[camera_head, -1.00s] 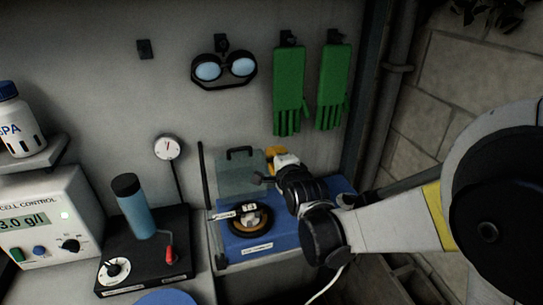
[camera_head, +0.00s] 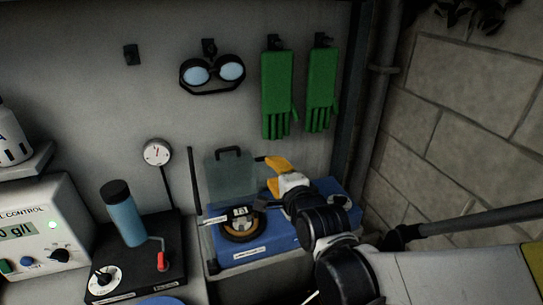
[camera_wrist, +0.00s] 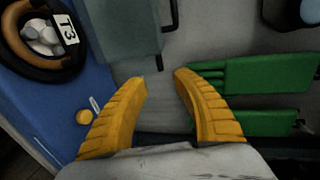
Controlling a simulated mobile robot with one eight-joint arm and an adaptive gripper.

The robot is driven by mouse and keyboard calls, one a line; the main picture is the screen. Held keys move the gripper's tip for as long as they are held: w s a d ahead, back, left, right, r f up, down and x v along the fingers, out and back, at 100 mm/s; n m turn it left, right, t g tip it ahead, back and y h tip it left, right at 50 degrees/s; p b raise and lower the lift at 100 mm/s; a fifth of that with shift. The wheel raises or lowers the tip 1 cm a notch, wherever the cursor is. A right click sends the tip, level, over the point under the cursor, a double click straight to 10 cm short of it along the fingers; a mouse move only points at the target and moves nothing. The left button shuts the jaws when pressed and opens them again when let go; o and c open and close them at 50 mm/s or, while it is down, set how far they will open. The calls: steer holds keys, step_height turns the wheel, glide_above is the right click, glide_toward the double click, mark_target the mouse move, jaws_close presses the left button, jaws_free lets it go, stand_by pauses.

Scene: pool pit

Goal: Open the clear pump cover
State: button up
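The clear pump cover (camera_head: 230,178) stands raised and roughly upright at the back of the blue pump unit (camera_head: 270,246). Its black handle (camera_head: 229,152) is at the top edge. In the wrist view, the cover (camera_wrist: 120,28) is at upper left, with its handle (camera_wrist: 168,16) beside it. My gripper (camera_head: 266,174) is just right of the cover, with yellow fingers spread. In the wrist view, the gripper (camera_wrist: 161,76) is open and empty, and its fingers are apart from the handle. A round rotor (camera_head: 241,226) lies uncovered on the unit.
Green gloves (camera_head: 276,94) and goggles (camera_head: 213,70) hang on the wall behind. A blue cylinder (camera_head: 125,216) and gauge (camera_head: 157,152) stand left of the pump. A thin black rod (camera_head: 195,190) rises at the unit's left edge. A brick wall (camera_head: 460,130) is at right.

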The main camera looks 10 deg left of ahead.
steer(key=shift+v, duration=0.95)
